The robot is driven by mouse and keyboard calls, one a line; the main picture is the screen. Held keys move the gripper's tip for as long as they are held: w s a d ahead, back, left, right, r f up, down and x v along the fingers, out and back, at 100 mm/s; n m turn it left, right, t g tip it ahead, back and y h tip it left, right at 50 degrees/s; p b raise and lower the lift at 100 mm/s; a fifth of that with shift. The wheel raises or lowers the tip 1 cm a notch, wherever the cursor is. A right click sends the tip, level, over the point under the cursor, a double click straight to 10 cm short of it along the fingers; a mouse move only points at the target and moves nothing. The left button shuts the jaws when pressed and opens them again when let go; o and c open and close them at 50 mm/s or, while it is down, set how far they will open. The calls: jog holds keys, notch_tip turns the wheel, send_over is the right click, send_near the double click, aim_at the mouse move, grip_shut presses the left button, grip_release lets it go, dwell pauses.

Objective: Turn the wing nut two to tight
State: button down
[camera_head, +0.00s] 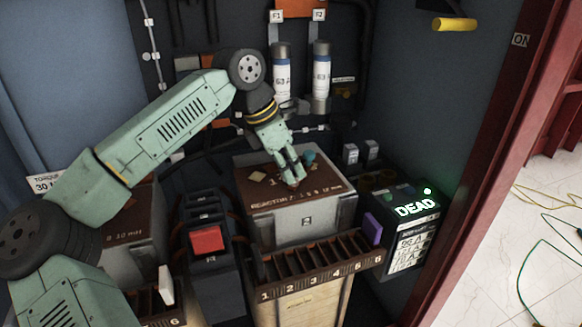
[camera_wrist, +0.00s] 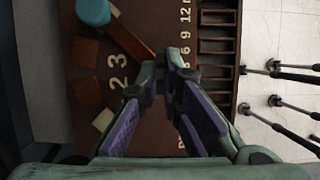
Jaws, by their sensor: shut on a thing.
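My gripper (camera_head: 294,179) points down onto the brown top plate (camera_head: 318,181) of the grey reactor box (camera_head: 284,226). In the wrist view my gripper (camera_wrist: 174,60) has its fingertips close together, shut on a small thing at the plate. The fingers hide that thing, which fits wing nut two, so its turn angle cannot be seen. A teal round knob (camera_head: 309,156) stands on the plate close to the fingers; in the wrist view it is at the upper left (camera_wrist: 93,12). Painted numbers 2 and 3 show left of the fingers there.
A slotted tray (camera_head: 318,262) with numbered compartments is fixed at the box's front. A purple piece (camera_head: 372,228) stands at its right end. A lit DEAD indicator box (camera_head: 416,207) is to the right. Upright cylinders (camera_head: 321,78) rise behind. A red-buttoned unit (camera_head: 207,240) is to the left.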

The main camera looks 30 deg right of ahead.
jog(key=shift+f, duration=0.15)
jog(key=c, duration=1.8)
grip_release()
jog(key=shift+o, duration=0.2)
jog(key=v, duration=1.2)
jog(key=shift+d, duration=0.15)
